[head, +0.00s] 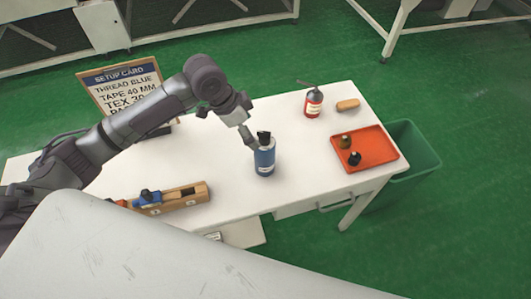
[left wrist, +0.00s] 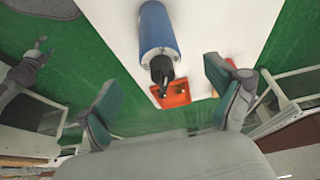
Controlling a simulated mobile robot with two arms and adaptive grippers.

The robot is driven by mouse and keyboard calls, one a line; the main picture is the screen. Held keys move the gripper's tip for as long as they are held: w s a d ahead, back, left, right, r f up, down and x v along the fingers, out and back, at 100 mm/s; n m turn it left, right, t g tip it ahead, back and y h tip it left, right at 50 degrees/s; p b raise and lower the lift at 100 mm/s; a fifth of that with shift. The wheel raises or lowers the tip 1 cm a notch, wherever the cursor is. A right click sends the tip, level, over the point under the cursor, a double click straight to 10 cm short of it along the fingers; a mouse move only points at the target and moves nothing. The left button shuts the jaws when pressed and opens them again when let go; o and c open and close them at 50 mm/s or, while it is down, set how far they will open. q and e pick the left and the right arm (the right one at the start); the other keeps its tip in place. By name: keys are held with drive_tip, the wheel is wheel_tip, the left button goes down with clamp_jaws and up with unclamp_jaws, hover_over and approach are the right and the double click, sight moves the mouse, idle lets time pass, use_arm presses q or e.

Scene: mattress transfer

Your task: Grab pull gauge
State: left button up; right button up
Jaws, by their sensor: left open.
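A blue cylinder (head: 265,158) with a dark top stands upright on the white table. A small red cylinder (head: 313,103) with a white label and dark top fitting stands farther back. I cannot tell for sure which item is the pull gauge. My left gripper (head: 248,130) is above and just left of the blue cylinder. In the left wrist view, the gripper (left wrist: 163,98) is open, and the blue cylinder (left wrist: 156,32) shows beyond the gap between its fingers. No contact shows. My right gripper is not in view.
On the white table (head: 222,168) are an orange tray (head: 378,160) with two small dark items, a tan block (head: 347,105), and a wooden fixture (head: 182,196) with a blue part. A setup card (head: 120,85) stands behind my arm. A green bin (head: 418,155) stands right of the table.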

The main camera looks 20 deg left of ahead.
sight(264, 145)
use_arm(q)
drive_tip(key=x, duration=0.4)
drive_tip(key=shift+w+a, duration=0.1)
drive_tip(key=shift+w, duration=0.1)
drive_tip(key=shift+d+f+p, duration=0.3)
drive_tip(key=shift+f+p, duration=0.1)
drive_tip(key=x, duration=0.1)
drive_tip(key=p+x, duration=0.1)
drive_tip(key=x, duration=0.1)
drive_tip(key=shift+d+f, duration=0.25)
drive_tip(key=shift+d, duration=0.05)
drive_tip(key=shift+w+d+f, duration=0.1)
drive_tip(key=shift+f, duration=0.3)
drive_tip(key=shift+c, duration=0.3)
drive_tip(key=c, duration=1.6)
drive_tip(key=shift+r, duration=0.1)
clamp_jaws()
